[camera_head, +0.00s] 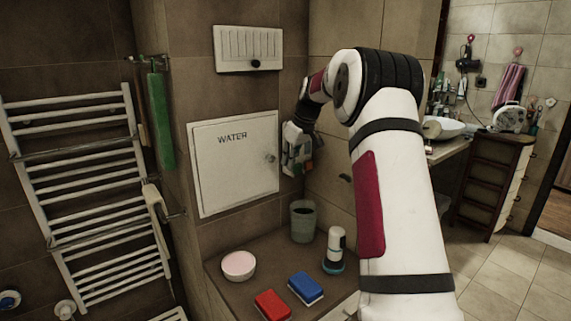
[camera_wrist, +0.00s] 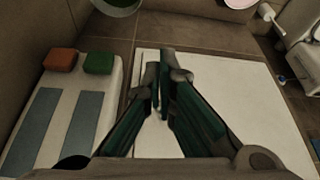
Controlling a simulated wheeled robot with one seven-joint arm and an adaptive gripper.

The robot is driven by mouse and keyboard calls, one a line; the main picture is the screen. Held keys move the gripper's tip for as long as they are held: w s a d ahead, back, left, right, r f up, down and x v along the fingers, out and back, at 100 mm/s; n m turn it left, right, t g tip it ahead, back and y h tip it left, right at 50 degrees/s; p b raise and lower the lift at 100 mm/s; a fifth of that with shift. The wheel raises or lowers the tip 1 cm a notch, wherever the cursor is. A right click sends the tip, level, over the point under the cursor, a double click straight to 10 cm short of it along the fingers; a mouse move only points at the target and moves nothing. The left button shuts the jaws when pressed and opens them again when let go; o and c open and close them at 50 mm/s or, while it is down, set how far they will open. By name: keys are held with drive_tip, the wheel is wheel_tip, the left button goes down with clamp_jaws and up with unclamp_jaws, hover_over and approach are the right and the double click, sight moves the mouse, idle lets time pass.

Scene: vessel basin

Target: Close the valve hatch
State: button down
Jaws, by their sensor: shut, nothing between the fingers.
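The valve hatch (camera_head: 234,178) is a white square door marked "WATER" on the tiled wall, with a small round knob (camera_head: 270,158) near its right edge. It looks flat or nearly flat against the wall; I cannot tell whether a small gap is left. My gripper (camera_head: 296,160) is just right of the hatch's right edge, partly hidden by its own links. In the wrist view my gripper (camera_wrist: 162,75) has its green fingers together, empty, in front of a white panel (camera_wrist: 225,85) that appears to be the hatch. Contact cannot be judged.
Below the hatch, a ledge (camera_head: 235,292) holds a grey bucket (camera_head: 303,222), pink bowl (camera_head: 238,265), white bottle (camera_head: 336,248), and red (camera_head: 272,305) and blue (camera_head: 305,288) blocks. A white vent box (camera_head: 248,48) is above. A towel rack (camera_head: 85,190) stands left.

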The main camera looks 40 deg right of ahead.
drive_tip(key=b+v, duration=0.1)
drive_tip(key=v, duration=0.9)
drive_tip(key=s+a+r, duration=0.1)
drive_tip(key=s+a, duration=0.3)
drive_tip(key=a, duration=0.3)
drive_tip(key=s+a+r+h, duration=0.15)
drive_tip(key=s+a, duration=0.25)
drive_tip(key=a, duration=0.4)
drive_tip(key=s+a+r+y, duration=0.1)
drive_tip(key=s+a+r, duration=0.1)
drive_tip(key=s+a, duration=0.35)
drive_tip(key=s+a+f, duration=0.5)
drive_tip(key=s+a, duration=0.1)
drive_tip(key=s, duration=0.4)
drive_tip(key=s+a+f+m, duration=0.1)
drive_tip(key=s+a+f, duration=0.4)
drive_tip(key=s, duration=0.5)
drive_tip(key=shift+a+f+m+t, duration=0.3)
drive_tip(key=shift+a+t, duration=0.1)
drive_tip(key=shift+a, duration=0.3)
drive_tip(key=shift+s, duration=0.1)
